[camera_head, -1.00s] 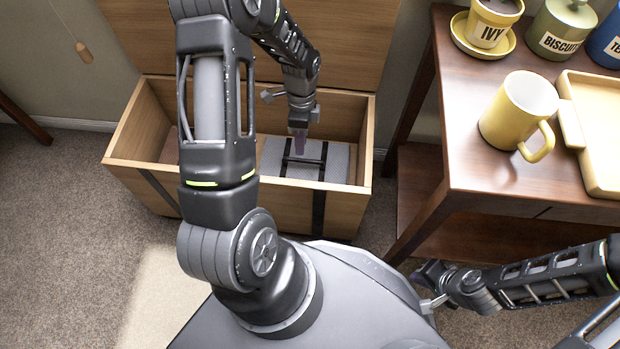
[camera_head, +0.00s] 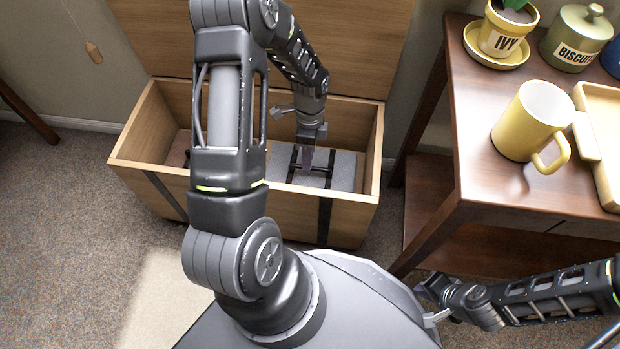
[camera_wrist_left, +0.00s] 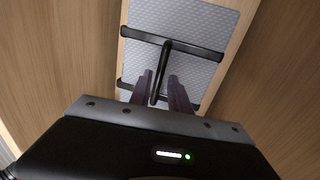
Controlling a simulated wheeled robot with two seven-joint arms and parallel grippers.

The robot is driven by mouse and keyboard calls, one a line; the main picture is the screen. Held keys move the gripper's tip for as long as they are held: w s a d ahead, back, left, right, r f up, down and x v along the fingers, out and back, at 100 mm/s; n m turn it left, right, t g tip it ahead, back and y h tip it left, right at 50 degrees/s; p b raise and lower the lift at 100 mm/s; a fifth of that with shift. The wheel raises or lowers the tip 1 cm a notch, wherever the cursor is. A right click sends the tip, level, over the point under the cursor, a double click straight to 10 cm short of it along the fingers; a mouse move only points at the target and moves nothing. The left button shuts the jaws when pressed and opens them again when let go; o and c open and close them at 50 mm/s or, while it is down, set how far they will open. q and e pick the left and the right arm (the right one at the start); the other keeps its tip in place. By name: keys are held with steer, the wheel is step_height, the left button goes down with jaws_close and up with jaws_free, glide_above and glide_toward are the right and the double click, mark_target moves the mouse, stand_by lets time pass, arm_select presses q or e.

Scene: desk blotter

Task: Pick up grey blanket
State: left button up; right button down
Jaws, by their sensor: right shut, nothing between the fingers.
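The grey blanket (camera_head: 343,171) lies folded and bound with black straps inside the open wooden chest (camera_head: 150,135). In the left wrist view the blanket (camera_wrist_left: 190,18) shows its quilted top, two cross straps and a black handle (camera_wrist_left: 163,68) joining them. My left gripper (camera_head: 307,158) reaches down into the chest over the blanket. In the left wrist view its purple fingers (camera_wrist_left: 161,90) stand apart, one on each side of the handle; I cannot tell whether they touch it. My right gripper (camera_head: 428,290) is shut and empty, low at the right, away from the chest.
The chest's raised lid (camera_head: 340,40) stands behind, and its walls rise around my left gripper. A brown side table (camera_head: 470,160) at the right carries a yellow mug (camera_head: 522,128), an ivy pot (camera_head: 500,40), a biscuit jar (camera_head: 575,42) and a pale tray (camera_head: 598,100).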

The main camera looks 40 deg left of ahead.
mark_target(310, 175)
arm_select(q)
steer(key=f, duration=0.1)
steer(key=f+b, duration=0.1)
steer(key=f, duration=0.1)
steer(key=f+b, duration=0.1)
steer(key=shift+s+d+f, duration=0.2)
steer(key=shift+s, duration=0.2)
jaws_close()
stand_by(1.4)
